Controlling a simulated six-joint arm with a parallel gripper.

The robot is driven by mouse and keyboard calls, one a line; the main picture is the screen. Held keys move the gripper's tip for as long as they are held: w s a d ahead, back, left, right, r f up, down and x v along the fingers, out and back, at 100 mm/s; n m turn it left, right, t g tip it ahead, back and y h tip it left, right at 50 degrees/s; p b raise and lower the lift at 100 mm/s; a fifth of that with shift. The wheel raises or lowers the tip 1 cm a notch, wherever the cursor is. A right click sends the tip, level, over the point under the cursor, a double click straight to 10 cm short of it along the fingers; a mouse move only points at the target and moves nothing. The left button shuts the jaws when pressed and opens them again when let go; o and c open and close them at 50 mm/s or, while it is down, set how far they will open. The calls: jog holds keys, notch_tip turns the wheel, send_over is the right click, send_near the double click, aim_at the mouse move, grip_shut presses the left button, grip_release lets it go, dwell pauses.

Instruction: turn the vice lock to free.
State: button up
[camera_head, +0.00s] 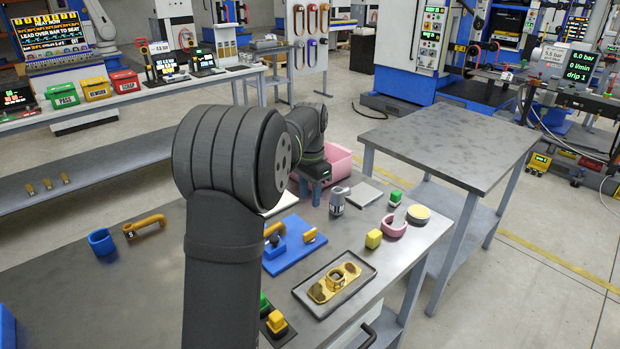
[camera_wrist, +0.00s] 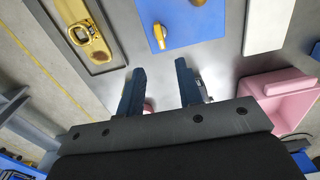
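A blue plate (camera_head: 287,252) lies on the grey bench and carries a short yellow lever (camera_head: 309,235) and a taller orange handle (camera_head: 274,229). No label marks the vice lock; the short lever may be it. The wrist view shows the blue plate (camera_wrist: 205,22) at the top, with the short lever (camera_wrist: 159,36) on it. My gripper (camera_head: 315,196) is above the bench beyond the plate. In the wrist view my gripper (camera_wrist: 159,68) has its two dark blue fingers apart with nothing held. The lever is ahead of the fingertips, not touching them. My arm hides part of the bench.
A dark tray (camera_head: 308,302) with a yellow fixture lies in front of the plate. A grey cylinder (camera_head: 337,202), a yellow block (camera_head: 374,239) and a pink ring part (camera_head: 393,228) stand to the right. A pink bin (camera_head: 338,158) is behind. Bare bench lies between plate and tray.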

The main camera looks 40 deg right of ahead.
notch_tip(320, 180, up, 5)
send_over(310, 231)
dwell(0.7)
notch_tip(310, 231, down, 17)
jog(key=shift+f, duration=0.2)
dwell(0.4)
